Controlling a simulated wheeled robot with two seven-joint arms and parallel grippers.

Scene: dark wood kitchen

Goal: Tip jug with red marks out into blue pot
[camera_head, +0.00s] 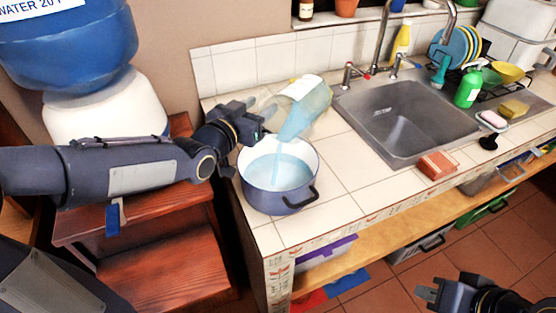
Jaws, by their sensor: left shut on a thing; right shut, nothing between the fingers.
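The blue pot (268,199) stands on the tiled counter near its left front corner. Its inside is pale, and light blue liquid (292,173) lies in it. The jug (303,92) is clear with light blue liquid inside. It is tilted steeply, with its mouth down over the pot, and a thin stream falls from it into the pot. Red marks show faintly near its raised end. My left gripper (262,113) is shut on the jug at its left side, above the pot's rim. My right gripper (428,294) is shut and empty, low at the bottom right, away from the counter.
A steel sink (400,115) with a faucet is right of the pot. A red sponge or box (437,165) lies at the sink's front edge. A green bottle (468,88) and a dish rack stand further right. A blue water container (70,50) stands at the left.

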